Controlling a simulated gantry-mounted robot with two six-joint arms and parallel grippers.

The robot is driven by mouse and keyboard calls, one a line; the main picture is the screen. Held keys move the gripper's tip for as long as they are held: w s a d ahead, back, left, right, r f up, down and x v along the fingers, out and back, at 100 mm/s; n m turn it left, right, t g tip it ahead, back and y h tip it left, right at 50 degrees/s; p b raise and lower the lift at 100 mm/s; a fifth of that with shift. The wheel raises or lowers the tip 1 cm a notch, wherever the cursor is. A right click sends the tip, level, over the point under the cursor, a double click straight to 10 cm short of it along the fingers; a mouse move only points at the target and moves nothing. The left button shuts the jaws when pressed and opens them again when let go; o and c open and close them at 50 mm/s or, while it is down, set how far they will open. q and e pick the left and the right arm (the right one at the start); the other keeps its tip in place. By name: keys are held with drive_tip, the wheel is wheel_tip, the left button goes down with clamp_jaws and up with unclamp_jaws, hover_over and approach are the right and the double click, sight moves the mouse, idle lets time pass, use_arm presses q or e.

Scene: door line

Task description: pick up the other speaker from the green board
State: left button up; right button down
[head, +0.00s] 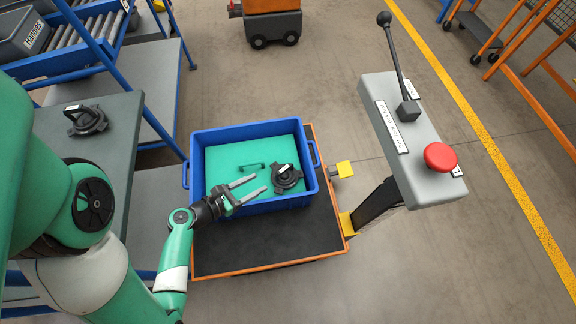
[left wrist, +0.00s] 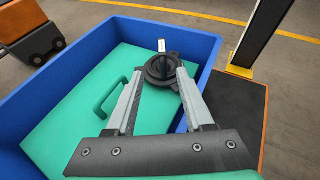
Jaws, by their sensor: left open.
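A black round speaker (head: 287,178) with a light tab lies on the green board (head: 222,160) inside the blue crate (head: 240,128), toward the crate's right side. In the left wrist view the speaker (left wrist: 160,68) shows just beyond and between the fingertips. My left gripper (head: 254,184) is open and empty, over the near part of the board, with its fingers pointing at the speaker. A second black speaker (head: 86,121) lies on the grey table at the left. My right gripper is not in view.
The board has a dark green handle (head: 252,167) left of the speaker. The crate walls rise around the board. The crate stands on a black, orange-edged platform (head: 265,240). A grey control box (head: 410,140) with lever and red button stands at the right.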

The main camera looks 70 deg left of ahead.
sight(278, 173)
use_arm(q)
drive_tip(key=b+x, duration=0.2)
drive_tip(key=x, duration=0.3)
drive_tip(key=shift+w+f+b, duration=0.15)
drive_tip(key=shift+w+b, duration=0.1)
drive_tip(key=shift+b, duration=0.05)
drive_tip(key=shift+w+a, duration=0.25)
drive_tip(key=shift+w, duration=0.1)
drive_tip(key=shift+w+f, duration=0.2)
drive_tip(key=shift+w, duration=0.1)
drive_tip(key=b+x, duration=0.1)
drive_tip(key=x, duration=0.3)
drive_tip(key=shift+d+r, duration=0.15)
drive_tip(key=shift+d, duration=0.05)
drive_tip(key=shift+w+a, duration=0.1)
drive_tip(key=shift+w, duration=0.25)
drive_tip(key=shift+s, duration=0.1)
drive_tip(key=shift+c, duration=0.6)
clamp_jaws()
